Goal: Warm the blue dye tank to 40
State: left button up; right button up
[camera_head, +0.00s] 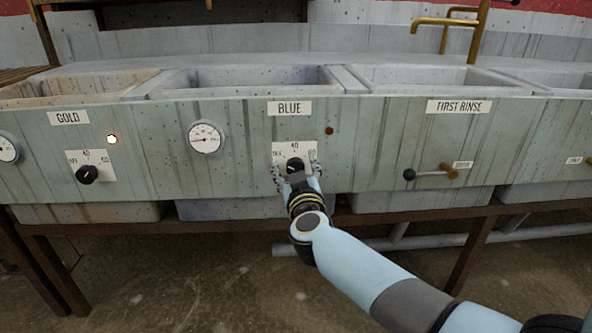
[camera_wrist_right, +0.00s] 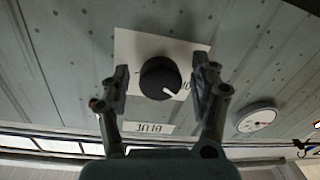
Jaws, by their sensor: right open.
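The blue tank (camera_head: 262,110) carries a BLUE label (camera_head: 289,108), a round gauge (camera_head: 206,138) too small to read, and a dull red lamp (camera_head: 329,131). Below is its black knob (camera_head: 294,165) on a white plate (camera_head: 294,149) marked OFF left, 40 top and 60 right. My right gripper (camera_head: 296,174) is open around the knob, one finger on each side. In the upside-down right wrist view, gaps show between the fingers (camera_wrist_right: 160,84) and the knob (camera_wrist_right: 160,78). Its white pointer slants lower right there, so up and left on the panel, between OFF and 40. My left gripper is out of view.
The gold tank's knob (camera_head: 87,174) and bright lamp (camera_head: 112,140) are to the left. A lever (camera_head: 430,174) sticks out under FIRST RINSE to the right. A brown rail (camera_head: 400,215) and a pipe run below the tanks.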

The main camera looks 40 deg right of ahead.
jog(key=c, duration=1.2)
